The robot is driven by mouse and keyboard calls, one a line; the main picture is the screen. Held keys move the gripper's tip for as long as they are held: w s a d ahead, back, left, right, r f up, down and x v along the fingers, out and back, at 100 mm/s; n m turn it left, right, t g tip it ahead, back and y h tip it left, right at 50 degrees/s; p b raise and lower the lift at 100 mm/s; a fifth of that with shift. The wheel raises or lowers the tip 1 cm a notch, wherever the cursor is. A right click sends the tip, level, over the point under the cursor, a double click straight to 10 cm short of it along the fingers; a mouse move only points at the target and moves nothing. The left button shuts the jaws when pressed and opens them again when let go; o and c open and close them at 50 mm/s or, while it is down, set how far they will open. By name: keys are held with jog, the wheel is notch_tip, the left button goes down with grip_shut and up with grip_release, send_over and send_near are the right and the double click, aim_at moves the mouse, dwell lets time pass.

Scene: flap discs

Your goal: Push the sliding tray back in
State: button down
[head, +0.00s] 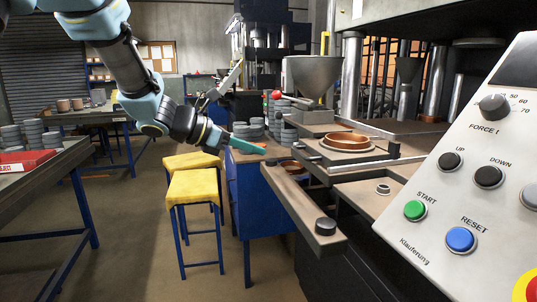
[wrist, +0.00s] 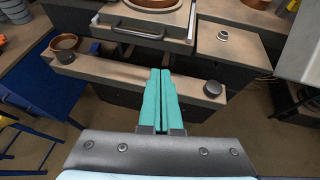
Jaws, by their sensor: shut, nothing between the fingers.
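The sliding tray (head: 372,156) is a pale plate on the press with a copper-brown ring (head: 348,141) on it and a dark bar handle (head: 364,168) along its front edge. In the wrist view the tray (wrist: 176,38) is at the top centre, with its handle (wrist: 138,32) facing me. My gripper (head: 264,150) is shut and empty, its teal fingers together. In the wrist view the fingertips (wrist: 160,70) point toward the tray, apart from it in the picture, and overlap the long front ledge. How far the tray sticks out is hard to tell.
A long ledge (head: 290,200) with a dark knob (head: 325,226) runs in front of the tray. A brown bowl (wrist: 65,43) sits at its left end. The control panel (head: 465,190) stands at right. Yellow stools (head: 193,188) and grey disc stacks (head: 249,130) are at left.

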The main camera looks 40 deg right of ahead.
jog(key=p, duration=0.3)
send_near(308, 159)
notch_tip(308, 159, down, 3)
jog(key=d, duration=0.3)
jog(key=s+d+p, duration=0.1)
jog(key=d, duration=0.1)
jog(key=shift+r, duration=0.2)
jog(key=shift+s+d+p, duration=0.1)
jog(key=shift+d+p, duration=0.2)
jog(key=shift+d, duration=0.05)
jog(key=shift+d+f, duration=0.1)
